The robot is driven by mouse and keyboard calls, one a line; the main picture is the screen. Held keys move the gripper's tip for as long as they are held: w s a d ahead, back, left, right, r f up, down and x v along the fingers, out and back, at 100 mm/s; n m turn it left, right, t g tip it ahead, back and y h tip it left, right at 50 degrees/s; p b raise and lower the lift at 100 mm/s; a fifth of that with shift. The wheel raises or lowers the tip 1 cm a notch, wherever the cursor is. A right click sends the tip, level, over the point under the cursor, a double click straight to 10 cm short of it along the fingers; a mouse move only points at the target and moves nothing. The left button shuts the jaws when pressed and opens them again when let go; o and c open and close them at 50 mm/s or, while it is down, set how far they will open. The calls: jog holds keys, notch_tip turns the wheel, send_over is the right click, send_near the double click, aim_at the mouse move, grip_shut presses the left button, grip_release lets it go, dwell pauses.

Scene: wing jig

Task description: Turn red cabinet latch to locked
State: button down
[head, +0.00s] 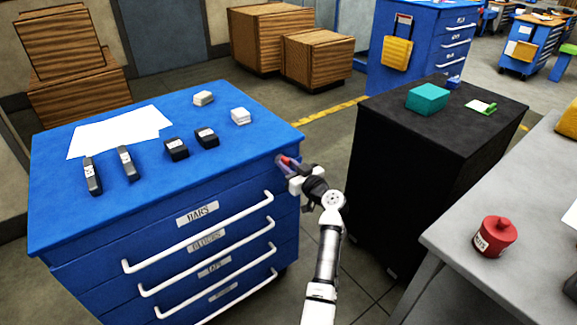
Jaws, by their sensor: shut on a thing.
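The red latch (286,160) shows as a small red piece at the right front corner of the blue drawer cabinet (235,118), just below its top edge. My gripper (290,168) is at that corner, shut on the red latch. The gripper covers much of the latch, so its full shape and its exact angle are hidden. My arm reaches up to it from the lower middle of the head view.
White papers (120,132), dark bars, black blocks (176,149) and pale blocks (240,116) lie on the blue cabinet. White drawer handles (200,238) stick out in front. A black cabinet (440,140) stands to the right, with floor between. A grey table (450,240) holds a red container (495,238).

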jog(key=shift+f, duration=0.1)
jog(key=m+b, duration=0.2)
jog(key=m, duration=0.2)
jog(key=shift+f, duration=0.1)
jog(key=m+b, duration=0.1)
jog(key=m, duration=0.3)
jog(key=shift+d+m, duration=0.1)
jog(key=shift+m, duration=0.2)
jog(key=m+p, duration=0.1)
jog(key=m, duration=0.4)
jog(key=shift+w, duration=0.1)
jog(key=shift+d+f+m+p, duration=0.15)
jog(key=shift+m+p, duration=0.85)
jog(key=shift+m, duration=1.2)
jog(key=c, duration=1.4)
grip_release()
